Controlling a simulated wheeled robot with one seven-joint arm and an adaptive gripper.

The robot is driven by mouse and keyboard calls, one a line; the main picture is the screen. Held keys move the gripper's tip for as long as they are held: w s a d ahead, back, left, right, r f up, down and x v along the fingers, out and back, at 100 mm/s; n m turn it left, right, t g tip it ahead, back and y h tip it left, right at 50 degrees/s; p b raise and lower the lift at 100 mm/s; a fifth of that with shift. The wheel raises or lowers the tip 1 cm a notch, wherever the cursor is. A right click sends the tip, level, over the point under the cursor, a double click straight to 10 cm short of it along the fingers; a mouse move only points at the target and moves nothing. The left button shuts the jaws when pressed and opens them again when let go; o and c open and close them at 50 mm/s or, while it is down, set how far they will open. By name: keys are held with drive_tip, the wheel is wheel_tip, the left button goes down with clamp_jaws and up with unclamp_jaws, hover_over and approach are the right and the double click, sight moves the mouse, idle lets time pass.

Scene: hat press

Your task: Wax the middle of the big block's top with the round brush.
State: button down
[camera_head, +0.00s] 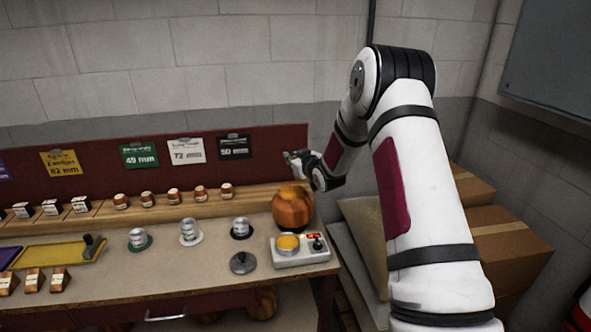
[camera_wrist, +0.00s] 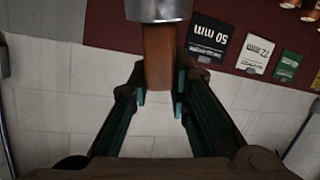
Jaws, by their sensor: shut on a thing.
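The big block (camera_head: 292,211), a rounded orange-brown wooden form, stands at the right end of the bench in the head view. My gripper (camera_head: 297,162) is above it, at the back wall side, apart from its top. In the wrist view my gripper (camera_wrist: 160,97) is shut on the round brush's brown wooden handle (camera_wrist: 158,58). The brush's metal ferrule (camera_wrist: 158,9) shows at the top edge, and its bristles are out of frame. In the head view the brush is too small to make out clearly.
A grey-white heater (camera_head: 316,251) with an orange-yellow wax pot (camera_head: 288,242) stands in front of the block. A dark lid (camera_head: 243,263) lies left of it. Metal cups, small blocks and a yellow tray (camera_head: 60,252) are further left. Cardboard boxes (camera_head: 510,240) stand at right.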

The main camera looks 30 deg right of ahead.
drive_tip(key=b, duration=0.3)
drive_tip(key=shift+w+f, duration=0.1)
drive_tip(key=shift+w, duration=0.2)
drive_tip(key=shift+s+b, duration=0.2)
drive_tip(key=shift+b, duration=0.4)
